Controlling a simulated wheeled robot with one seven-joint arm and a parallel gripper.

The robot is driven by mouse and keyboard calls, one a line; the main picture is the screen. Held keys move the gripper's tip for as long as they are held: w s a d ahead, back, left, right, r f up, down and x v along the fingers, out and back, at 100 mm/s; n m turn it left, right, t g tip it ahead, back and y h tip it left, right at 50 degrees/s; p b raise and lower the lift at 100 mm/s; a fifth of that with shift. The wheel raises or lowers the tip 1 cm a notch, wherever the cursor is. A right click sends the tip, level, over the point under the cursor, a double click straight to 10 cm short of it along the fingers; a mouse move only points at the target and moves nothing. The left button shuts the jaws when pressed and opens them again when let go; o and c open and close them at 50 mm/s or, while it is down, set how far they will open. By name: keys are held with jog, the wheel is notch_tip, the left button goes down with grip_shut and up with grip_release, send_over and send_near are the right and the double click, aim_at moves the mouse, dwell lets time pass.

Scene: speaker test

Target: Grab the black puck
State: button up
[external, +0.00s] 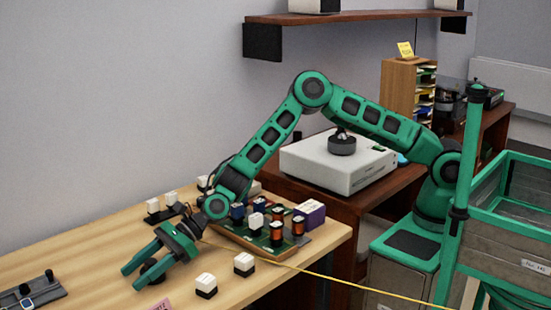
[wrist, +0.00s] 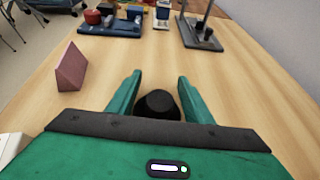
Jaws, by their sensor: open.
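The black puck (wrist: 158,103) stands on the wooden table between the two green fingers of my gripper (wrist: 160,95) in the wrist view. Its lower part is hidden behind the dark edge of my gripper's body. The fingers are apart, one on each side, with a visible gap to the puck. In the external view the puck (external: 152,268) shows as a dark shape between the fingers of my gripper (external: 131,277), low over the table. My gripper is open and holds nothing.
Black-and-white blocks (external: 206,286) stand near my gripper on the table (external: 90,265). A circuit board with parts (external: 255,238) lies to the right. A pink wedge (wrist: 70,68) stands left of my gripper in the wrist view. A yellow cable (external: 330,278) crosses the table's front edge.

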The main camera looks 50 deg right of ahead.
grip_shut()
dwell(0.3)
